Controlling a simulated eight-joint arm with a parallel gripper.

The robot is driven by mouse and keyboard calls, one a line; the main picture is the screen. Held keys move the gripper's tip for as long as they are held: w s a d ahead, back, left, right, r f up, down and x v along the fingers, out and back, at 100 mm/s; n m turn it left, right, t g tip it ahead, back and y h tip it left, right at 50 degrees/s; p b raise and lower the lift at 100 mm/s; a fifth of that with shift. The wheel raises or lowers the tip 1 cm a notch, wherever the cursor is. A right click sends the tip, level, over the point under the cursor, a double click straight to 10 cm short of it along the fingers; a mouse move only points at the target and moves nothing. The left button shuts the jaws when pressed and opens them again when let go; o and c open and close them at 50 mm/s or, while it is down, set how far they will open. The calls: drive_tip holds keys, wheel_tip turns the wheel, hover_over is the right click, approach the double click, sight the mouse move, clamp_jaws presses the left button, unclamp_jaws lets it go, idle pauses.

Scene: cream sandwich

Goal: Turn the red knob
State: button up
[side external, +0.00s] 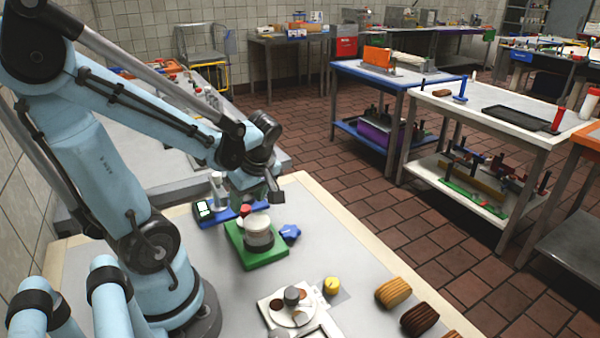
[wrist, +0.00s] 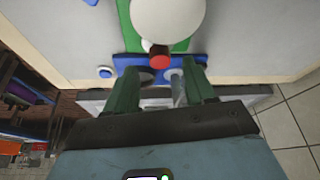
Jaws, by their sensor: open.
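The red knob (side external: 245,209) shows just behind the white round container (side external: 258,226) on the green base (side external: 240,248). In the wrist view the red knob (wrist: 159,62) is a red disc in front of a blue plate (wrist: 128,61), with the white container (wrist: 168,17) above it. My gripper (side external: 264,196) is low over this unit in the side view. In the wrist view my gripper (wrist: 160,78) is open, with its green fingers spread to either side of the red knob's line. Nothing is held. I cannot tell how far the fingertips are from the knob.
A blue knob-like piece (side external: 290,232) lies right of the green base. A small device with a lit display (side external: 203,209) stands left. A yellow knob (side external: 332,286), a white plate (side external: 292,314) and cookies (side external: 393,293) are nearer. Bare tabletop (side external: 325,215) lies to the right.

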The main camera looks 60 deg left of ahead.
drive_tip(key=s+v, duration=0.1)
drive_tip(key=v, duration=0.8)
drive_tip(key=r+t+h, duration=0.1)
drive_tip(key=h, duration=0.3)
hover_over(245, 207)
drive_tip(key=shift+d, duration=0.15)
idle(0.4)
drive_tip(key=shift+f+n, duration=1.15)
drive_tip(key=shift+f, duration=0.9)
drive_tip(key=shift+f+n, duration=1.1)
drive_tip(key=shift+f, duration=0.9)
drive_tip(key=shift+f+n, duration=1.15)
drive_tip(key=shift+f, duration=0.9)
